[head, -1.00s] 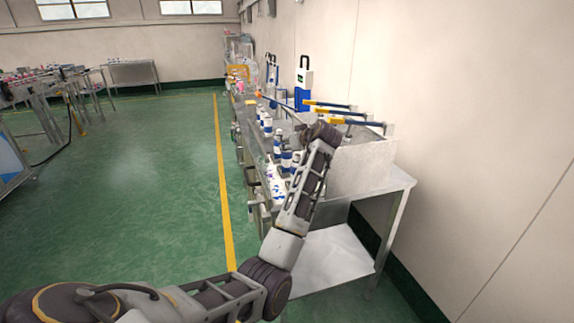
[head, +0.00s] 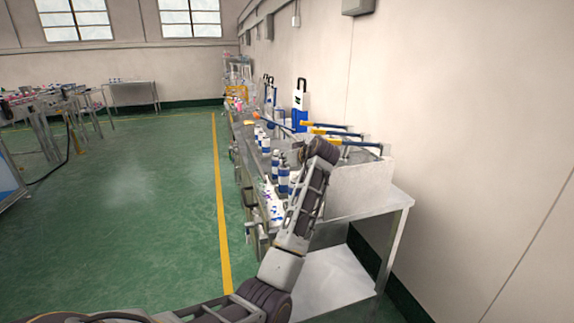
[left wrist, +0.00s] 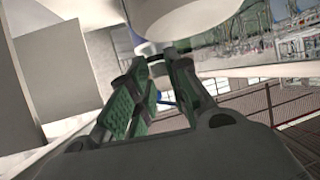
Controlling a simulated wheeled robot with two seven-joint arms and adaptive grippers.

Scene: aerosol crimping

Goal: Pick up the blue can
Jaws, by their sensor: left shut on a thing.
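My left gripper (left wrist: 158,60) shows in the left wrist view with its two green-padded fingers close together. A pale, rounded thing with a metal-like rim (left wrist: 185,22) is at the fingertips, with a little blue at its left edge. It looks like the blue can, shut between the fingers, but most of it is cut off by the picture's top edge. In the head view my left wrist is over the bench and hides the fingers and what they hold. Blue-and-white cans (head: 283,172) stand on the bench left of my forearm. My right gripper is not in view.
The metal bench (head: 375,210) runs along the right wall. Crimping tools with blue and yellow handles (head: 335,133) sit on a pale block (head: 362,180) right of my wrist. White bottles (head: 272,205) stand near the bench's front edge.

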